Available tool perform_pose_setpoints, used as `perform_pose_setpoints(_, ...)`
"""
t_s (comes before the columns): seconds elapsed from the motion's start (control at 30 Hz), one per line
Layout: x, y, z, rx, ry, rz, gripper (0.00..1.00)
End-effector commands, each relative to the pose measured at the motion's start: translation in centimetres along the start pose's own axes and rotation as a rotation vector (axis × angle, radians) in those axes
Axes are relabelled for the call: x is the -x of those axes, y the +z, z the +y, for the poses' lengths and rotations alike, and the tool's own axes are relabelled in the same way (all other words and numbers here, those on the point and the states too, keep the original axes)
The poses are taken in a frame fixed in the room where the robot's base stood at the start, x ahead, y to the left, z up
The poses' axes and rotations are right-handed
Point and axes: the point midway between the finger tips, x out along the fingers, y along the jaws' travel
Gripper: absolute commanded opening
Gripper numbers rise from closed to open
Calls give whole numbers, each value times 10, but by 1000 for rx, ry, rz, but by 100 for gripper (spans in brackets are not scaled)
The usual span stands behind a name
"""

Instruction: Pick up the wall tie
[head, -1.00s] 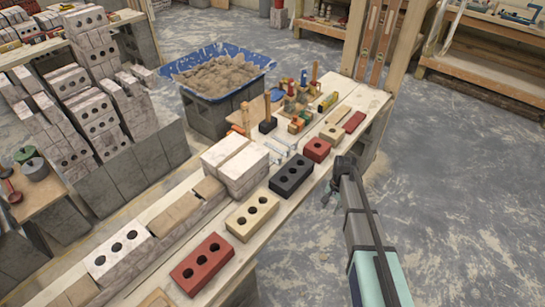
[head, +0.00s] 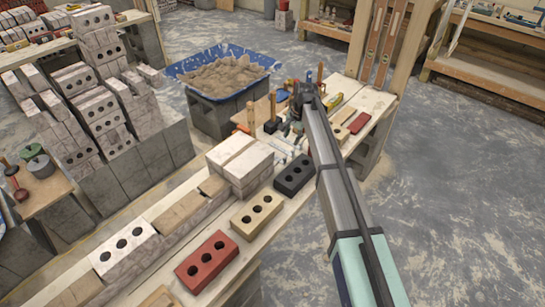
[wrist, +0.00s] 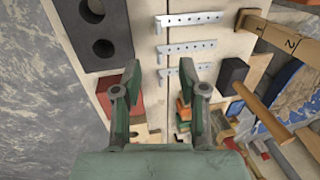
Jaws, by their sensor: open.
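Three wall ties lie side by side on the plank in the wrist view: a far one (wrist: 190,19), a middle one (wrist: 187,47) and a near one (wrist: 178,72). Each is a pale metal strip with holes and a bent end. In the head view a strip (head: 281,151) shows faintly beside my arm. My gripper (wrist: 163,72) is open and empty, pointing down over the plank. In the wrist view its right finger covers part of the near tie. It appears above the plank, not touching a tie. In the head view my gripper (head: 297,117) hides part of the bench.
A black brick (wrist: 92,28) and a red brick (wrist: 134,88) lie left of the ties in the wrist view. Pale stacked bricks (head: 240,160) and a blue mortar tub (head: 182,70) stand nearby.

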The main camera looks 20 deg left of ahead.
Motion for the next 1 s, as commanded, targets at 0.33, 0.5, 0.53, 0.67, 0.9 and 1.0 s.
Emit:
perform_pose_setpoints(0.33, -66, 0, 0, 1, 2, -1, 42)
perform_pose_setpoints(0.5, -84, 0, 0, 1, 1, 0, 42)
perform_pose_setpoints(0.53, -86, 0, 0, 1, 0, 0, 42)
perform_pose_setpoints(0.67, -90, 0, 0, 1, 1, 0, 42)
perform_pose_setpoints(0.9, -111, 2, 2, 1, 2, -1, 42)
perform_pose_setpoints(1.0, -126, 2, 2, 1, 2, -1, 42)
